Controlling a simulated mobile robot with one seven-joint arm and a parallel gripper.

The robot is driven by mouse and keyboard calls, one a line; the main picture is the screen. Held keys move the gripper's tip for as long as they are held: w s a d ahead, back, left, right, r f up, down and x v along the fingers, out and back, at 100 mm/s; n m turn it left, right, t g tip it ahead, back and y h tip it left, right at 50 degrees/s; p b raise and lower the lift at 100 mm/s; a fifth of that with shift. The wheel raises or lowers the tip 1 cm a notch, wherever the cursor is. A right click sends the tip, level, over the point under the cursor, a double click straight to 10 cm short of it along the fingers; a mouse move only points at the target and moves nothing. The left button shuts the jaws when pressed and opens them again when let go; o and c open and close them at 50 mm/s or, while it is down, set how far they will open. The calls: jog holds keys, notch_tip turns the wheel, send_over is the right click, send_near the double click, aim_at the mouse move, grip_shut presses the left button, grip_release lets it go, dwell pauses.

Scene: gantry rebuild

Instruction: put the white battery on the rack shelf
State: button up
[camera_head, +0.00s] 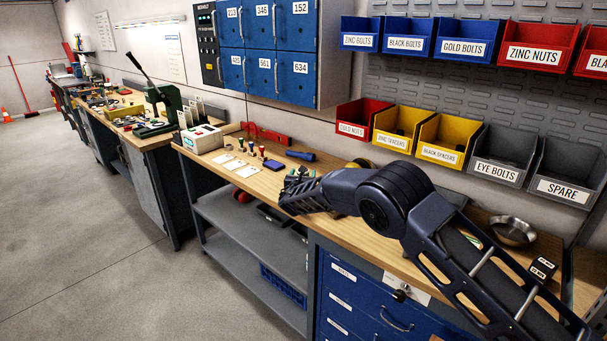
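I cannot pick out a white battery for certain. A white box-shaped device (203,139) with coloured details stands on the workbench (275,180), left of my gripper. My arm reaches in from the lower right over the bench. My gripper (297,187) is at its far end, low over or at the bench top. It is small and dark, so its fingers and anything between them cannot be made out. No shelf is clearly marked as the rack shelf; a grey open shelf (250,226) lies below the bench top.
Small coloured-top items (252,149), white cards (222,158) and a dark blue cylinder (300,155) lie near my gripper. Labelled bins (443,139) and blue lockers (297,75) hang above. A metal bowl (513,231) and black box (541,269) sit right. The left floor is clear.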

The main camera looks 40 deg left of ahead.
jog(key=v, duration=0.9)
jog(key=shift+s+d+r, duration=0.1)
jog(key=shift+s+d, duration=0.1)
jog(key=shift+s, duration=0.1)
jog(key=shift+o, duration=0.4)
jog(key=shift+s+d, duration=0.2)
jog(key=shift+s, duration=0.1)
jog(key=shift+w+a+f, duration=0.3)
jog(key=shift+w+a, duration=0.2)
jog(key=shift+w, duration=0.15)
jog(key=shift+r+x, duration=0.15)
jog(key=shift+x, duration=2.5)
jog(key=shift+r+x, duration=0.15)
jog(key=shift+x, duration=2.5)
jog(key=shift+d, duration=0.1)
jog(key=c, duration=1.4)
notch_tip(320, 180, up, 20)
jog(key=shift+r, duration=0.1)
